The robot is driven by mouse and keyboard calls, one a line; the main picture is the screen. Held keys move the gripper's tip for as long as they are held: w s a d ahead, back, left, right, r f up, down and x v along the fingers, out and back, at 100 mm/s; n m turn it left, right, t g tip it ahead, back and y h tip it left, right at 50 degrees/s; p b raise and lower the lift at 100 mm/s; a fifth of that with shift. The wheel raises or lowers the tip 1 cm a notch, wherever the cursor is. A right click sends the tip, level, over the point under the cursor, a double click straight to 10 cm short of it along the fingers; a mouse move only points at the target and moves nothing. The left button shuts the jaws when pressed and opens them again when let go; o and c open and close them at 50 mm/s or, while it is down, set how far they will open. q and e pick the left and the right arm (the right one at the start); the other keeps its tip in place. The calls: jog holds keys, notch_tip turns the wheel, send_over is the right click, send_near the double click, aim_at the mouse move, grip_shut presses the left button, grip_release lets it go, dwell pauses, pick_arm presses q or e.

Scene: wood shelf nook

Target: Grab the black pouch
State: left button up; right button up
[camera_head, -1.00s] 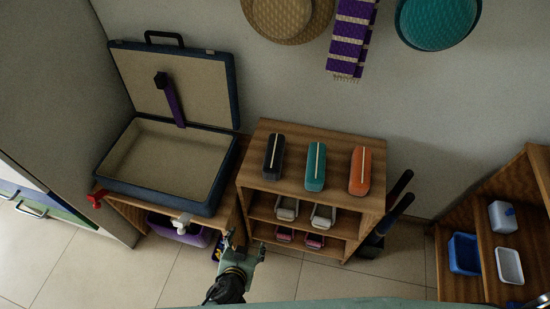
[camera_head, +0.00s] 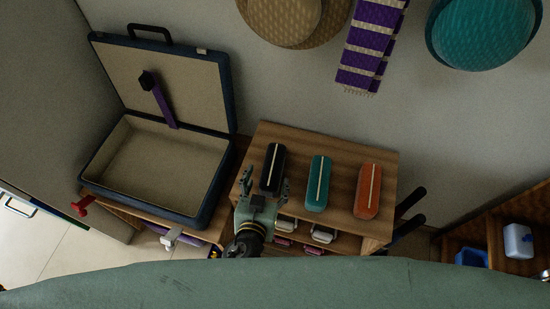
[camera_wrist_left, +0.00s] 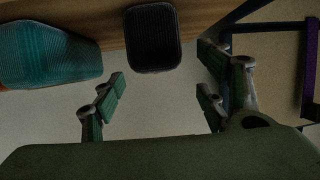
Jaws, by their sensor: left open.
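The black pouch (camera_head: 273,167) lies on top of the wooden shelf, leftmost in a row of three, with a pale strip along its top. My left gripper (camera_head: 266,181) is open at the shelf's front edge, its fingers to either side of the pouch's near end in the head view. In the left wrist view the pouch (camera_wrist_left: 153,38) shows its dark ribbed end ahead of the open fingers (camera_wrist_left: 160,98), with nothing between them. My right gripper is not in view.
A teal pouch (camera_head: 319,183) and an orange pouch (camera_head: 367,191) lie to the right on the shelf top (camera_head: 343,150). An open suitcase (camera_head: 160,165) stands to the left. Small items (camera_head: 321,233) sit on the lower shelf. Hats (camera_head: 487,32) and a striped scarf (camera_head: 371,45) hang behind.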

aim_at(269, 176)
pick_arm(q)
jog(key=shift+x, duration=1.2)
jog(key=shift+w+d+f, duration=0.1)
jog(key=shift+w+f, duration=0.05)
jog(key=shift+w, duration=0.2)
jog(key=x, duration=0.3)
jog(key=shift+w+d+f+b, duration=0.2)
jog(key=shift+b, duration=0.2)
jog(key=shift+w+f, duration=0.1)
jog(key=shift+w, duration=0.2)
jog(key=c, duration=1.4)
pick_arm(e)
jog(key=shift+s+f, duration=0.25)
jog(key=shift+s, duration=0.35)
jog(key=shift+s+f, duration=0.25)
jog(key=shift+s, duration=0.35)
pick_arm(q)
jog(key=shift+o, duration=0.2)
